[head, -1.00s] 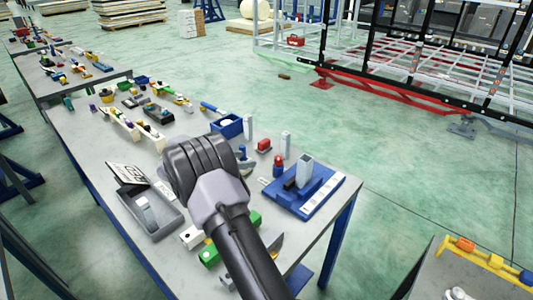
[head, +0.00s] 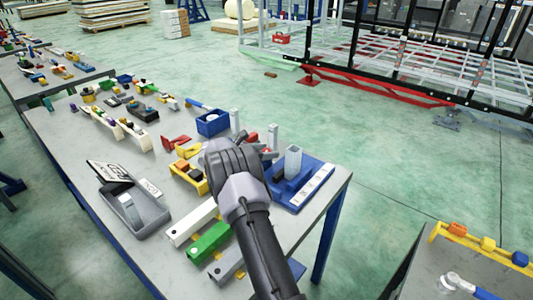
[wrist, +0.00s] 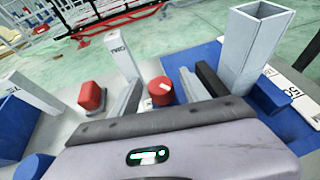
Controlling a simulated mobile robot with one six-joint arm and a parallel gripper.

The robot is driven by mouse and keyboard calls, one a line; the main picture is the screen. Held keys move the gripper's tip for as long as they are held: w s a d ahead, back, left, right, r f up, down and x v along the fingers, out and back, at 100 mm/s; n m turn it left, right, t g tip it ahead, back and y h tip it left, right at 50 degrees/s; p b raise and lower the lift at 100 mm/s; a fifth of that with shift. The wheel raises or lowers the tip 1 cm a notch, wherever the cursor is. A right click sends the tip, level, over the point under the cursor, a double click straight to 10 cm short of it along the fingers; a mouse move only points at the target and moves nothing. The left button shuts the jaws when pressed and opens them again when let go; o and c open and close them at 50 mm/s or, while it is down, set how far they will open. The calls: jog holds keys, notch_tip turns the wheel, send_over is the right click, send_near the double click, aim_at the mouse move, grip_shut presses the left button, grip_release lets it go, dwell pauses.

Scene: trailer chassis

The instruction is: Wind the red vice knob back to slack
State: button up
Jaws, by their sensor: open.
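The red vice knob (wrist: 161,93) is in the middle of the wrist view, with a pale mark on its top. It stands between the two grey fingers of my open gripper (wrist: 158,92); I cannot tell whether either touches it. The vice (head: 306,192) has a blue base in the head view, and a grey square tube (head: 293,162) stands upright on it. The tube is also at the upper right of the wrist view (wrist: 252,50), beside a dark bar. In the head view my gripper and wrist hide the knob.
A red block (wrist: 91,97) and an upright labelled grey post (wrist: 122,52) stand left of the knob. A blue bin (head: 212,123), a yellow holder (head: 188,178), coloured bars (head: 208,241) and a grey open case (head: 147,214) share the table.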

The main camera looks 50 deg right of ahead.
grip_shut()
jog(key=shift+n+t+b, duration=0.3)
jog(key=shift+t+b, duration=0.1)
jog(key=n+t+b, duration=0.1)
jog(key=t+b, duration=0.1)
jog(key=b, duration=0.1)
jog(key=n+t+b, duration=0.2)
jog(key=b, duration=0.2)
jog(key=shift+s+f+n, duration=0.1)
jog(key=shift+f+n, duration=0.2)
jog(key=shift+f, duration=0.1)
jog(key=n+t+b, duration=0.1)
jog(key=n+t+y+b, duration=0.1)
jog(key=shift+r+t+y, duration=0.25)
jog(key=shift+t+y, duration=0.05)
jog(key=shift+r+n+t+y+b, duration=0.2)
jog(key=shift+n+t+y+b, duration=0.15)
jog(key=shift+n+t+y, duration=0.7)
jog(key=shift+r+n+t, duration=0.15)
jog(key=shift+n+t, duration=0.3)
jog(key=shift+n, duration=0.2)
grip_release()
jog(key=shift+w, duration=0.2)
